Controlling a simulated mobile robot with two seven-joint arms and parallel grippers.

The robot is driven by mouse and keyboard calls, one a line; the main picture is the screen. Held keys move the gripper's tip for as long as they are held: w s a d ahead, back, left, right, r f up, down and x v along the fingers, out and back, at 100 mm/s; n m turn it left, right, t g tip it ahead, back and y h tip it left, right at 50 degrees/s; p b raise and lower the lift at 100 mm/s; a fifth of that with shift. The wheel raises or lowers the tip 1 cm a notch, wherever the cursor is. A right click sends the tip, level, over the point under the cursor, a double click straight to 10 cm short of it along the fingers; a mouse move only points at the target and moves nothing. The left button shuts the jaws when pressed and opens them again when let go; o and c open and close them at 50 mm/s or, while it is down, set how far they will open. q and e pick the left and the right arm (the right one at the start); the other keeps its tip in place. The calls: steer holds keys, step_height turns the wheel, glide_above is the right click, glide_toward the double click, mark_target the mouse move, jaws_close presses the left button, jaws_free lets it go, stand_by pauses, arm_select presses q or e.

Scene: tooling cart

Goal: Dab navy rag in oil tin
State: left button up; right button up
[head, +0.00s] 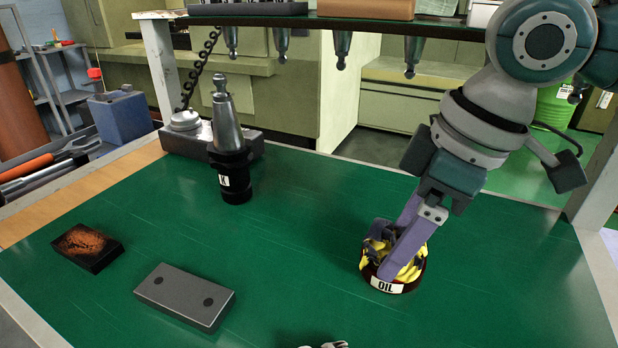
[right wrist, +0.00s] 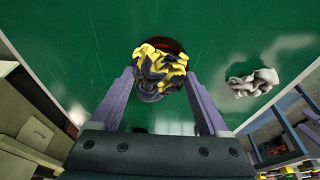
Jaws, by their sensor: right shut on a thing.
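The oil tin (head: 414,282), a low dark-red round tin with a white OIL label, stands on the green top at right of centre. A crumpled navy and yellow rag (head: 407,271) is at its mouth, covering most of the opening. My right gripper (head: 386,257) points down over the tin, its purple fingers shut on the rag. In the right wrist view the rag (right wrist: 160,70) sits between the fingertips, with a bit of the tin's dark rim (right wrist: 163,43) behind it. How deep the rag reaches is hidden. My left gripper is not in view.
A grey-white crumpled cloth (right wrist: 253,82) lies apart from the tin. A grey metal block (head: 184,296), a dark box with a rusty-orange top (head: 88,246) and a tool holder marked K (head: 234,160) stand to the left. The green top (head: 300,240) between is clear.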

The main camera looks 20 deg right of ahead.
steer(key=shift+d+f+p, duration=0.1)
steer(key=shift+f+p, duration=0.05)
steer(key=shift+p, duration=0.35)
stand_by(1.5)
step_height(320, 180, up, 7)
steer(key=p, duration=0.9)
stand_by(0.6)
steer(key=shift+r+p, duration=0.3)
steer(key=shift+r, duration=0.1)
step_height(320, 180, up, 8)
steer(key=p, duration=0.7)
step_height(320, 180, up, 23)
steer(key=m+p, duration=0.3)
steer(key=p, duration=1.1)
glide_above(397, 238)
steer(key=s+a, duration=0.2)
steer(key=a, duration=0.3)
steer(key=s+r+m+h+p, duration=0.1)
steer(key=s+r+m+p, duration=0.1)
steer(key=r+p, duration=0.8)
steer(key=s+r+m+h+p, duration=0.1)
steer(key=s+r+m+p, duration=0.2)
steer(key=r+p, duration=0.7)
step_height(397, 238, up, 9)
steer(key=shift+s+d+r+t+p, duration=0.1)
steer(key=shift+s+d+t+p, duration=0.2)
steer(key=shift+d+t, duration=0.1)
